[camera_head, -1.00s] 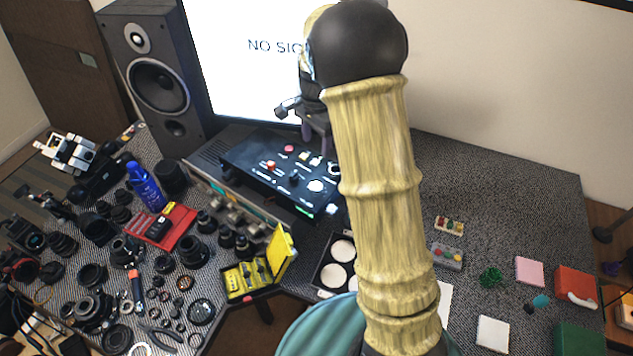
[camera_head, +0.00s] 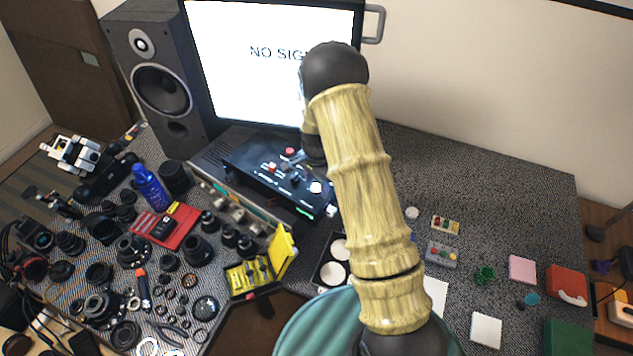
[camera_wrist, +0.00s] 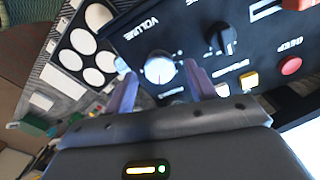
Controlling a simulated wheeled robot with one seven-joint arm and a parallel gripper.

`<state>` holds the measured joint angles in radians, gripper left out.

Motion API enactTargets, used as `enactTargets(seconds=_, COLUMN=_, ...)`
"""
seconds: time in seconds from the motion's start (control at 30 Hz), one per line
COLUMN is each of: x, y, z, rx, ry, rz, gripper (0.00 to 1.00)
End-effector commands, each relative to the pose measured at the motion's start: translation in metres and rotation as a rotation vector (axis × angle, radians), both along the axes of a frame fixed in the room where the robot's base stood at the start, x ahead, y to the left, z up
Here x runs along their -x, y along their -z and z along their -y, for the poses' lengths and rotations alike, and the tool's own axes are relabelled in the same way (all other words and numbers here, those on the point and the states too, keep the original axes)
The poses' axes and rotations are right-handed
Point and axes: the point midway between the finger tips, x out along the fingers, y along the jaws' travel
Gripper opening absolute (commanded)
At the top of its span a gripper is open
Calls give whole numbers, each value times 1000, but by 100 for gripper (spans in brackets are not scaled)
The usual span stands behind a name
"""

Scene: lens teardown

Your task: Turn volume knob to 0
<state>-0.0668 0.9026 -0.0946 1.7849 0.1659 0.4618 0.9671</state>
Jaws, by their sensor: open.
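The black control panel (camera_head: 243,163) sits on top of a grey unit below the monitor. Its volume knob (camera_wrist: 160,70) is a round silver-white dial beside the printed word VOLUME in the wrist view. It also shows as a pale disc at the panel's right in the head view (camera_head: 316,187). My gripper (camera_wrist: 161,76) is open, with one purple finger on each side of the knob. I cannot tell whether the fingers touch it. The knob's pointer setting is not readable. In the head view my gripper is largely hidden by my arm.
A black selector knob (camera_wrist: 222,38), a yellow button (camera_wrist: 249,80) and a red button (camera_wrist: 290,66) are near the right finger. A tray of white discs (camera_wrist: 88,45) lies beside the panel. The monitor (camera_head: 250,60) stands close behind. A yellow case (camera_head: 282,250) stands in front.

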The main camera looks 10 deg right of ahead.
Motion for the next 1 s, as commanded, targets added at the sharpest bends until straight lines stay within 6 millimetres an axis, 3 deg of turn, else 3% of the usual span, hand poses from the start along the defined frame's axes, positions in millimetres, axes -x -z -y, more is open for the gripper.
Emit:
enactTargets(seconds=0.4, x=0, y=11, z=0, rx=0, ry=1, rz=1, gripper=56)
enactTargets(seconds=0.63, x=0, y=11, z=0, rx=0, ry=0, rz=0, gripper=13)
enactTargets(seconds=1.0, x=0, y=11, z=0, rx=0, ry=-31, rz=0, gripper=11)
